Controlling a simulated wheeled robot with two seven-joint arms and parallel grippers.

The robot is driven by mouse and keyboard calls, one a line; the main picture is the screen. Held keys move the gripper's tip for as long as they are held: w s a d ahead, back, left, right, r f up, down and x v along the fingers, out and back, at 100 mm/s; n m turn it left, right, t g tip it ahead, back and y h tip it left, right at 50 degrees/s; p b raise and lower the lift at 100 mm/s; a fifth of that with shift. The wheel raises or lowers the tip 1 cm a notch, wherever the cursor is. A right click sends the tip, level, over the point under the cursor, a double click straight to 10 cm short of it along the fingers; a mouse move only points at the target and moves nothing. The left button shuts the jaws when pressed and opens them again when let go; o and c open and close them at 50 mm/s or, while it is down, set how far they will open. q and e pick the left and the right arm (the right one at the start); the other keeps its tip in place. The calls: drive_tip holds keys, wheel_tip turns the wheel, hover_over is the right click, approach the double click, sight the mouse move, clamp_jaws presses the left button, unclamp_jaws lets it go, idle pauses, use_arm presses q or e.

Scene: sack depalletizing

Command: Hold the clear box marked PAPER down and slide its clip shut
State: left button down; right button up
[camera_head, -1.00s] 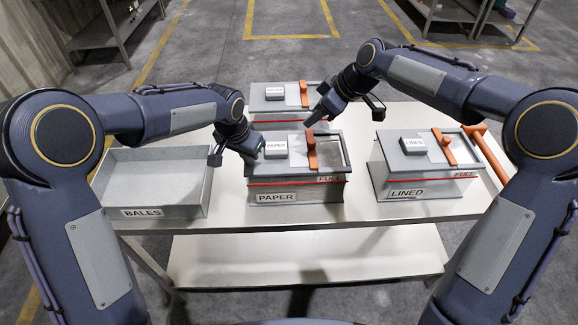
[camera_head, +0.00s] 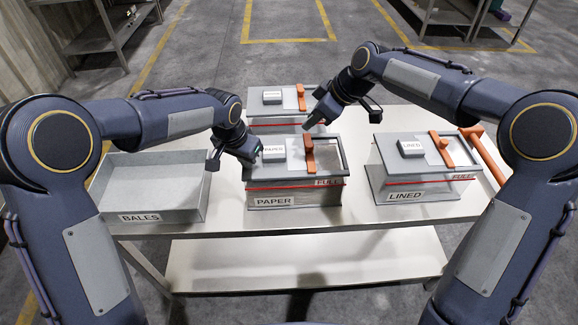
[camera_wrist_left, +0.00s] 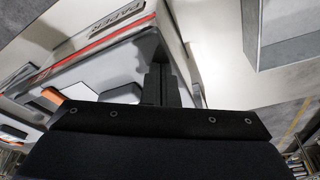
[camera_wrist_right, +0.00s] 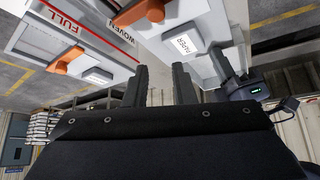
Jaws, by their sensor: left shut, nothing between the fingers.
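The clear box marked PAPER (camera_head: 300,194) stands in the middle of the table, with a grey-rimmed lid, a red line and a FULL mark. Its orange clip (camera_head: 309,153) lies across the lid, right of a white PAPER block (camera_head: 273,148). My left gripper (camera_head: 254,156) is shut and empty at the lid's left edge; whether it touches is unclear. The left wrist view shows its fingers (camera_wrist_left: 163,85) together beside the box. My right gripper (camera_head: 312,124) is above the lid's far edge, near the clip. Its fingers (camera_wrist_right: 160,85) are apart with nothing between them.
An open grey BALES tray (camera_head: 152,208) stands left, and a LINED box (camera_head: 420,188) with an orange clip right. Another clipped box (camera_head: 278,123) stands close behind, marked WOVEN in the right wrist view (camera_wrist_right: 110,40). An orange bar (camera_head: 486,158) is at the table's right edge.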

sight(304, 157)
use_arm(q)
drive_tip(key=shift+s+f, duration=0.15)
drive_tip(key=shift+f, duration=0.05)
use_arm(e)
drive_tip(key=s+a+n+h, duration=0.1)
drive_tip(key=n, duration=0.1)
drive_tip(key=s+a+n+g+h, duration=0.1)
drive_tip(key=a+n, duration=0.1)
drive_tip(key=n, duration=0.1)
drive_tip(key=s+a+n+g+h, duration=0.1)
drive_tip(key=s+a+n, duration=0.1)
drive_tip(key=n, duration=0.1)
drive_tip(key=shift+a+f, duration=0.1)
drive_tip(key=shift+a, duration=0.15)
clamp_jaws()
drive_tip(key=n+h, duration=0.1)
drive_tip(key=n, duration=0.1)
drive_tip(key=s+a+r+n+h, duration=0.1)
drive_tip(key=n+h, duration=0.1)
drive_tip(key=s+r+n+h, duration=0.1)
drive_tip(key=n, duration=0.1)
drive_tip(key=shift+s+a+r+n+t+h, duration=0.2)
drive_tip(key=shift+a+n+t+h, duration=0.1)
drive_tip(key=shift+a+h, duration=0.1)
drive_tip(key=shift+f, duration=0.1)
